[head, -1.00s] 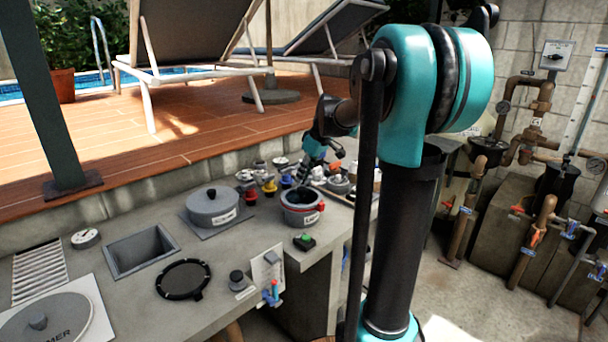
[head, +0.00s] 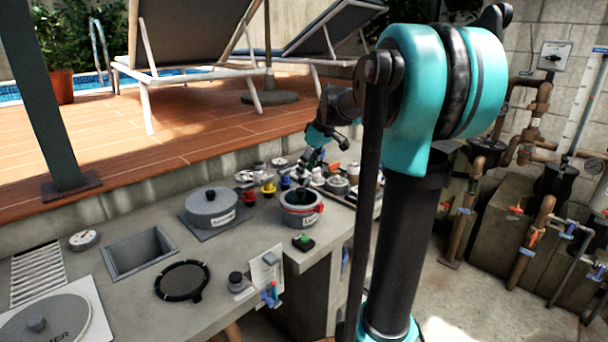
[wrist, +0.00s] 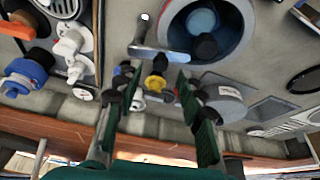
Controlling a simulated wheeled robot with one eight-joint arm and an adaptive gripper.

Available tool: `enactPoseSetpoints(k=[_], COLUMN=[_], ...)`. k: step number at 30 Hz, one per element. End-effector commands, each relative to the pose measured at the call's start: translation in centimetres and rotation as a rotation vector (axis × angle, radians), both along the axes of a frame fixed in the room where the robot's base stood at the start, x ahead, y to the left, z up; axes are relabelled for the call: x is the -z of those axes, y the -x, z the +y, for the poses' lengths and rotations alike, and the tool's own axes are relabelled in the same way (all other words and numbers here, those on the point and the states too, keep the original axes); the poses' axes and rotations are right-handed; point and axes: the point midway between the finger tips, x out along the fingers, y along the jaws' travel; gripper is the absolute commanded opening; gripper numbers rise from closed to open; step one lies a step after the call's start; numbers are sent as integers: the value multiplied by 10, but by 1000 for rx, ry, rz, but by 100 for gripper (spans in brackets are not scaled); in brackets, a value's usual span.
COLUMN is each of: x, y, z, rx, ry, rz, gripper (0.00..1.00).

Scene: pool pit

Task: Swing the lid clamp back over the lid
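The round grey pot (head: 301,217) with a red band or catch on its side stands on the counter, right of centre in the head view. In the wrist view it is the grey ring (wrist: 232,55) with a blue centre at the top. A silver bar (wrist: 150,52), which looks like the lid clamp, sticks out to the left from its rim. A black knob (wrist: 205,46) sits at the rim's near side. My gripper (wrist: 154,80) is open and empty, its two fingers apart. It hangs above the counter, behind the pot in the head view, not touching the bar.
A lidded grey pot (head: 213,207) stands left of the round pot. Small coloured fittings, among them a yellow one (head: 268,189), crowd the counter behind. A rectangular opening (head: 139,252) and a black ring (head: 183,280) lie to the left. Bare counter shows between them.

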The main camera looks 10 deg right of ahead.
Motion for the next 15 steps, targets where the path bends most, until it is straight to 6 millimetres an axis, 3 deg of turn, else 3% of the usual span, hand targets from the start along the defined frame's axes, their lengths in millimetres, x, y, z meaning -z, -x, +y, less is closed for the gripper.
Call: enactPoseSetpoints(k=[9, 15], x=[-58, -75], y=[18, 24], z=[-16, -21], rx=[0, -1], ry=[1, 1], rz=[1, 0], gripper=[39, 39])
